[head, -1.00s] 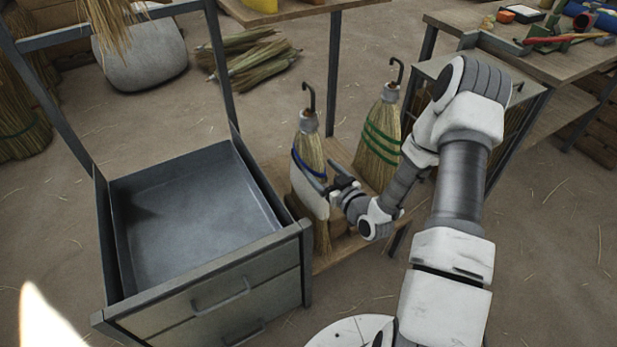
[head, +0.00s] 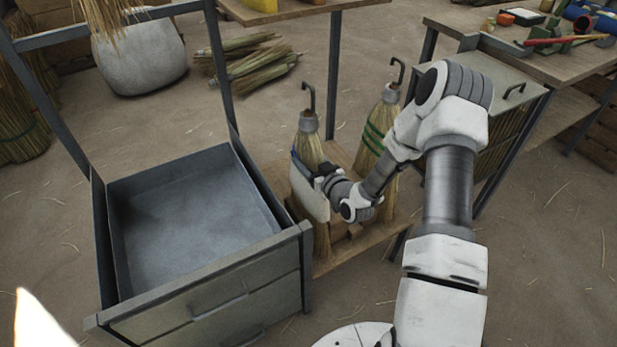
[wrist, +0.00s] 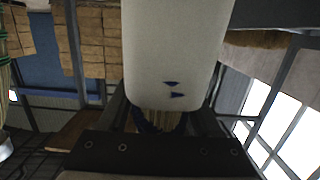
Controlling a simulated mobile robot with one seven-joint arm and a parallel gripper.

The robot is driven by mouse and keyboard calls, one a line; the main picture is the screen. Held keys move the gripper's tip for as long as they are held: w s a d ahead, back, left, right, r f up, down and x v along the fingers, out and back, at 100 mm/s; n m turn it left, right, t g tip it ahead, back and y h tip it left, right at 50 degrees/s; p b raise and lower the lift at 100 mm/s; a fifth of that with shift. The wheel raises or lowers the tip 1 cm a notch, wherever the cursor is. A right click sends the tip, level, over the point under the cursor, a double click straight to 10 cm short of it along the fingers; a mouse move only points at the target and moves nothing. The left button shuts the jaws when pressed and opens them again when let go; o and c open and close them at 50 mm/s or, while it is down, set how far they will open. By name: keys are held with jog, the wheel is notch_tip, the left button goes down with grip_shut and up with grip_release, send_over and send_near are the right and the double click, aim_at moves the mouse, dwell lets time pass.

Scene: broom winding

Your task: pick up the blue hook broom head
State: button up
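The blue hook broom head (head: 308,142) stands upright on a low wooden shelf, its dark hook on top. It has straw bristles, a blue band and a white sleeve (head: 305,190) below the band. My gripper (head: 322,177) is at the band's height, on the broom's right side. In the wrist view, the white sleeve (wrist: 175,50) fills the upper middle. My gripper's dark fingers (wrist: 160,112) are spread on either side of the bristles and blue band. A gap seems to show beside the right finger; contact is hidden.
A broom head with green bands (head: 374,125) stands behind my forearm and is partly hidden. A grey open drawer unit (head: 190,275) stands close on the left. A workbench (head: 540,55) with tools is at the back right. Bare floor lies right of the shelf.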

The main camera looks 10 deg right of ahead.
grip_shut()
dwell(1.1)
